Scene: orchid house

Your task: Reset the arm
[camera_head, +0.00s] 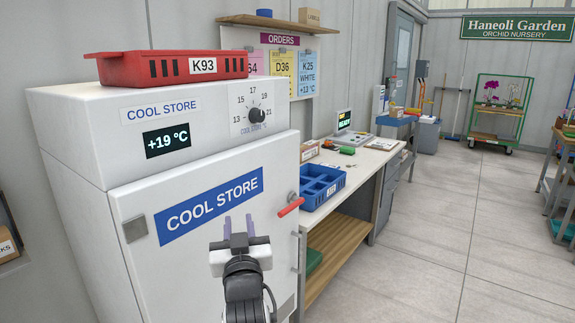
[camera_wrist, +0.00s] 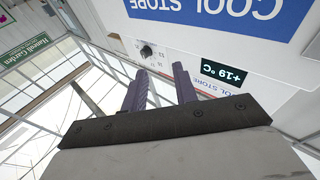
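My gripper (camera_head: 239,226) is raised in front of the white cool store (camera_head: 130,206), its two purple-grey fingers pointing up, beside the blue "COOL STORE" sign on the door. In the wrist view my gripper (camera_wrist: 161,90) shows its two fingers apart with nothing between them. The wrist picture is upside down, with the cool store's dial (camera_wrist: 146,51) and the "+19 °C" display (camera_wrist: 218,74) beyond the fingers. The cool store door looks shut.
A red crate (camera_head: 120,68) marked K93 sits on top of the cool store. A desk to the right bears a blue compartment tray (camera_head: 322,190) and a small screen (camera_head: 343,119). An orders board hangs behind. The tiled floor (camera_head: 455,215) at right is clear.

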